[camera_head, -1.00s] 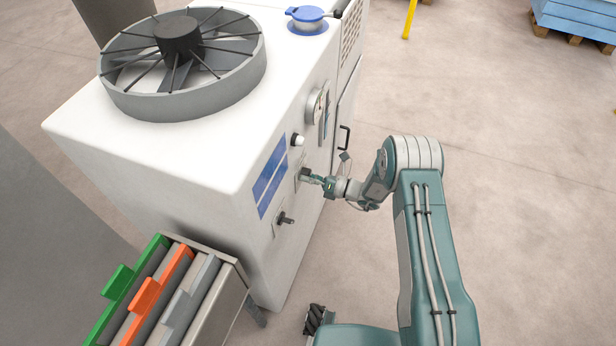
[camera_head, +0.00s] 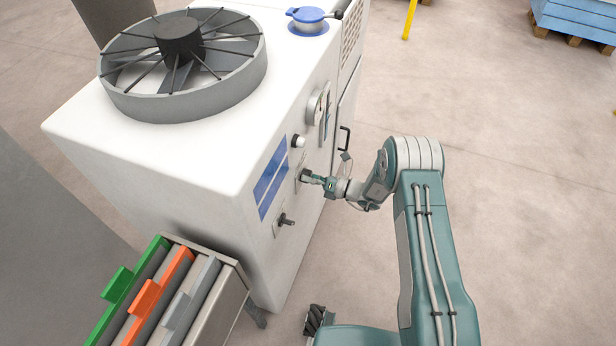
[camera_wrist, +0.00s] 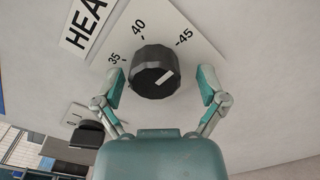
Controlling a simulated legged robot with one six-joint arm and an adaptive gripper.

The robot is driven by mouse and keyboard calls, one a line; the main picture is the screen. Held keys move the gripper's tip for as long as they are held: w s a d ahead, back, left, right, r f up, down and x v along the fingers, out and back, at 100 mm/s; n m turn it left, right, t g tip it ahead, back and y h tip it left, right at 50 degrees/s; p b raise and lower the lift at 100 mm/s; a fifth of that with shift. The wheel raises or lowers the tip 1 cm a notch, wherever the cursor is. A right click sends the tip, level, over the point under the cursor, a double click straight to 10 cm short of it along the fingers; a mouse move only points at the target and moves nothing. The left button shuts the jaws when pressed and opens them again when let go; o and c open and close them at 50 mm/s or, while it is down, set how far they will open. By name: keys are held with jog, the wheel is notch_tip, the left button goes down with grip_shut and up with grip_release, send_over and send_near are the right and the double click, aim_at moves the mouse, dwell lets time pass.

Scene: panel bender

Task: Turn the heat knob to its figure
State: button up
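The heat knob (camera_wrist: 155,72) is black and faceted, on a white plate marked 35, 40 and -45 beside a partly cut-off label (camera_wrist: 88,20) reading "HEA". A white line on the knob's face slants up to the right; which figure it points to, I cannot tell for sure. My gripper (camera_wrist: 161,86) is open, with one teal fingertip on each side of the knob and a visible gap on both sides. In the head view, my gripper (camera_head: 318,180) is at the machine's side panel, where the dark knob (camera_head: 305,175) shows small.
A black rotary switch (camera_wrist: 87,133) is at lower left in the wrist view; it also shows in the head view (camera_head: 286,219). A white button (camera_head: 298,141), a gauge (camera_head: 316,106) and a blue panel (camera_head: 271,178) share that side. A rack (camera_head: 228,302) stands in front.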

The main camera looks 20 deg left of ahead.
jog(key=shift+s, duration=0.1)
jog(key=d, duration=1.2)
jog(key=shift+s, duration=0.45)
jog(key=s+d+r+n+g+h, duration=0.2)
jog(key=s+r+n+h, duration=0.25)
jog(key=r+n, duration=0.55)
jog(key=s+d+r+n+g+h, duration=0.3)
jog(key=s+r+n, duration=0.2)
jog(key=r, duration=0.9)
jog(key=s+d+r+n+t+h, duration=0.9)
jog(key=s+d+r+n, duration=0.4)
jog(key=s+d, duration=0.2)
jog(key=shift+s+h, duration=0.75)
jog(key=shift+s, duration=0.25)
